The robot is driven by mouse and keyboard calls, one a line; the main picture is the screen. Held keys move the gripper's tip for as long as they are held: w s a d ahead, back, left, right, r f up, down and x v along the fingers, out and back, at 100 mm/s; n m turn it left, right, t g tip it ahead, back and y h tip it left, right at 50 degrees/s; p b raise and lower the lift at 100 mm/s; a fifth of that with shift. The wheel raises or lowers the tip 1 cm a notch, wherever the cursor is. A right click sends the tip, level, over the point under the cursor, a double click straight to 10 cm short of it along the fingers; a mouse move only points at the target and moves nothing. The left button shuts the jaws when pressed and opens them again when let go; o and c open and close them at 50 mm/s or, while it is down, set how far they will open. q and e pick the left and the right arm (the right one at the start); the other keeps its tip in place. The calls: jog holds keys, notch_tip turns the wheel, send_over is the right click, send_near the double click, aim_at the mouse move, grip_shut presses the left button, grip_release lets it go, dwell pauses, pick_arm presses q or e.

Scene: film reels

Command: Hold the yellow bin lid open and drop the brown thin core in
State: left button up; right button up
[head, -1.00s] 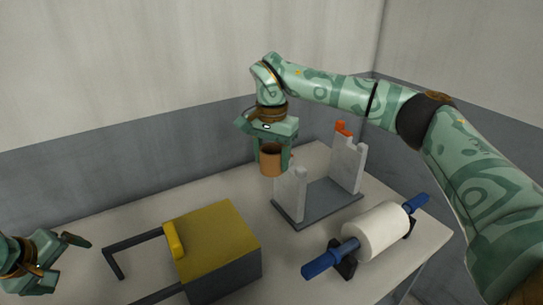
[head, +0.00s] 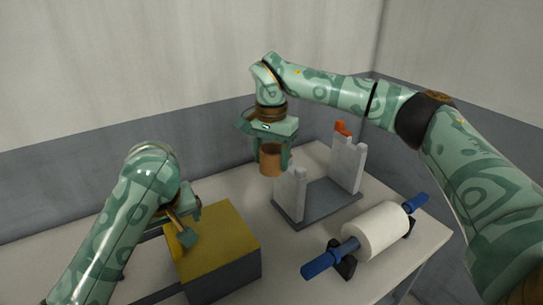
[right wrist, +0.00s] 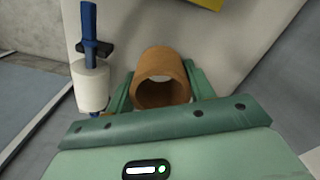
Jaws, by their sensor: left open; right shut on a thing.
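The yellow bin lid (head: 222,240) lies closed on the dark grey bin (head: 228,280) at the front middle of the table. The lid's raised yellow handle is hidden behind my left gripper. My left gripper (head: 184,232) is open at the lid's left edge; I cannot tell whether it touches the handle. My right gripper (head: 272,158) is shut on the brown core (head: 271,162), a short hollow tube, held upright above the table behind the bin. In the right wrist view the core (right wrist: 162,76) sits between the two green fingers, its round opening showing.
A grey stand (head: 318,203) with two pale uprights and an orange piece (head: 342,128) stands right of the core. A white roll (head: 376,231) on a blue-ended rod rests on dark supports at the front right. A dark frame (head: 152,296) extends left of the bin.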

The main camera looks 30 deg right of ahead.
aim_at(169, 236)
pick_arm(q)
jog(key=x, duration=0.8)
jog(key=shift+w, duration=0.1)
jog(key=shift+c, duration=0.3)
grip_shut()
jog(key=shift+a, duration=0.3)
pick_arm(e)
jog(key=a+f, duration=0.2)
jog(key=a, duration=0.3)
jog(key=a+f, duration=0.3)
jog(key=a, duration=0.2)
jog(key=a+f, duration=0.3)
jog(key=a, duration=0.3)
pick_arm(q)
jog(key=a, duration=1.3)
jog(key=shift+a, duration=0.3)
dwell(2.2)
